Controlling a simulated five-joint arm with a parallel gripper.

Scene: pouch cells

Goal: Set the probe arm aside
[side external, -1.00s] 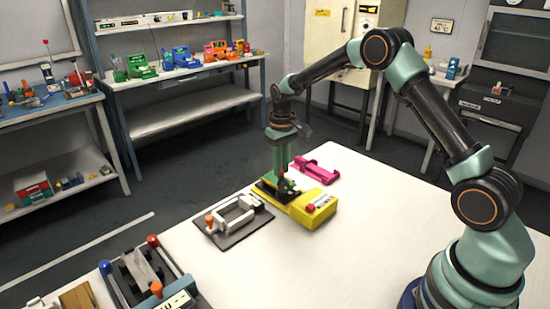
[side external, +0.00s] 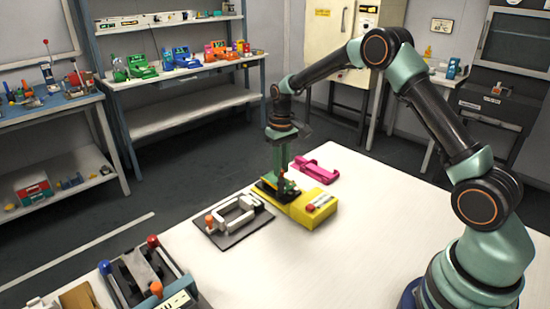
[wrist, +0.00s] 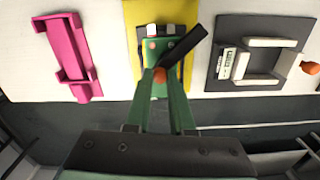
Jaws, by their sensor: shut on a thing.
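The yellow tester (side external: 316,207) stands on the white table with a green board on its top; it also shows in the wrist view (wrist: 186,12). The probe arm (wrist: 183,45) is a dark bar lying slantwise over the green board (wrist: 155,52) in the wrist view. My gripper (side external: 280,188) points down over the tester's left end. In the wrist view its green fingers (wrist: 162,80) are closed around an orange knob (wrist: 159,75) at the near end of the dark bar. The fingers hide part of the knob and board.
A pink cradle (side external: 316,167) lies behind the tester. A dark plate with a pale frame and orange knob (side external: 238,221) lies close on its left. A fixture with blue and red knobs (side external: 140,272) is at the front left. The table's right side (side external: 400,205) is clear.

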